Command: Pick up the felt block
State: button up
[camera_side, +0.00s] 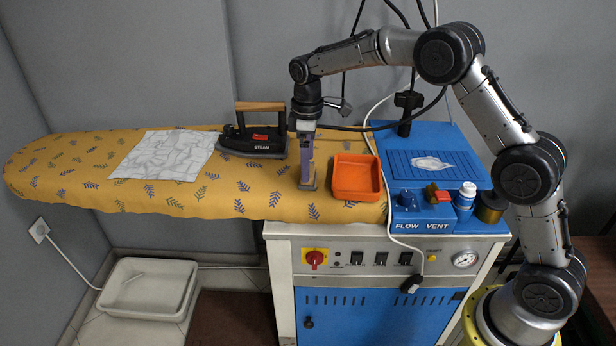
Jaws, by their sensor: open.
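My gripper (307,178) points straight down over the yellow leaf-patterned ironing board (240,198), between the iron and the orange tray. Its jaws are open. A small grey-brown block (309,187), which looks like the felt block, is right at the fingertips, low against the board. The fingers partly cover it. I cannot tell whether they touch it or stand on both sides of it.
A black steam iron (254,141) with a wooden handle stands left of my gripper. An orange tray (357,178) is close on the right. A white patterned cloth (165,155) lies farther left. The board's front left is clear.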

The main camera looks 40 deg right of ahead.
jog(key=shift+d+f, duration=0.1)
jog(key=shift+f, duration=1.8)
jog(key=c, duration=1.2)
jog(key=shift+c, duration=0.2)
jog(key=shift+r, duration=0.1)
jog(key=shift+r, duration=0.45)
notch_tip(320, 180, up, 2)
jog(key=shift+r, duration=0.25)
jog(key=s+r, duration=0.9)
jog(key=s, duration=0.5)
jog(key=shift+r, duration=0.25)
jog(key=shift+d, duration=0.1)
